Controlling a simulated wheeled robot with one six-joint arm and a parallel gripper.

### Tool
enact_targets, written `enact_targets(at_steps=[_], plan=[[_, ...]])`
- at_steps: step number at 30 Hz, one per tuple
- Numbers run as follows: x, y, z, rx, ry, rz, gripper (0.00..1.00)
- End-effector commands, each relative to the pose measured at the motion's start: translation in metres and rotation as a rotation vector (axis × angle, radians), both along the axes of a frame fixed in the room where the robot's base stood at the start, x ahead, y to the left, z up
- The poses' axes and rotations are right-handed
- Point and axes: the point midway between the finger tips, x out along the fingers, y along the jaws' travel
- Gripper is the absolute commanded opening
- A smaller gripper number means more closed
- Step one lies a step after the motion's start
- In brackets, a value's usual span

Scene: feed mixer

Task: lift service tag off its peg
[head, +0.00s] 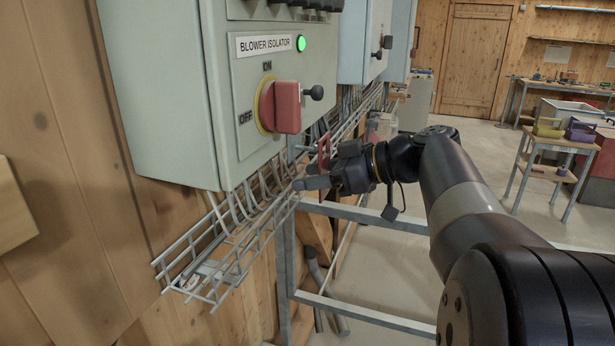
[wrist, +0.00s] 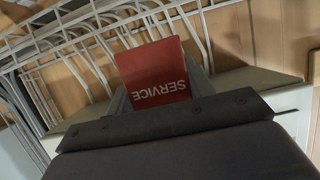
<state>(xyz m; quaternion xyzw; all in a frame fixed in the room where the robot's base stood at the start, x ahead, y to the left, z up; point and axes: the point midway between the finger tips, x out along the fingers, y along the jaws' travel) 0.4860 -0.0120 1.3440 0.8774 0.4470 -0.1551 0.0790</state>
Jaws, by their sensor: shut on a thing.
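The red service tag (wrist: 152,72) shows in the wrist view with the word SERVICE upside down on it. My gripper (wrist: 162,92) is shut on the tag, its fingers on either side of it. In the head view the tag (head: 323,153) is a thin red edge at my gripper (head: 318,172), just below and to the right of the blower isolator box. A short rod, perhaps the peg (head: 303,148), shows beside the tag. I cannot tell whether the tag is still on it.
The blower isolator box (head: 215,110) has a red rotary handle (head: 282,107) and a lit green lamp (head: 301,43). A wire cable tray (head: 215,255) runs below it, close to my gripper. A grey metal frame (head: 370,216) stands below my arm. Open floor lies to the right.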

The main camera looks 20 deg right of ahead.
Motion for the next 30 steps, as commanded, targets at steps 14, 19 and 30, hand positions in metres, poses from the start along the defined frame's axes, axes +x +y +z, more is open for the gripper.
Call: enact_targets(at_steps=[14, 19, 30], plan=[[-0.012, -0.017, 0.000, 0.000, 0.000, -0.001, 0.29], [-0.015, -0.021, 0.000, 0.000, 0.000, -0.001, 0.29], [-0.032, -0.045, -0.001, -0.001, -0.001, -0.003, 0.29]])
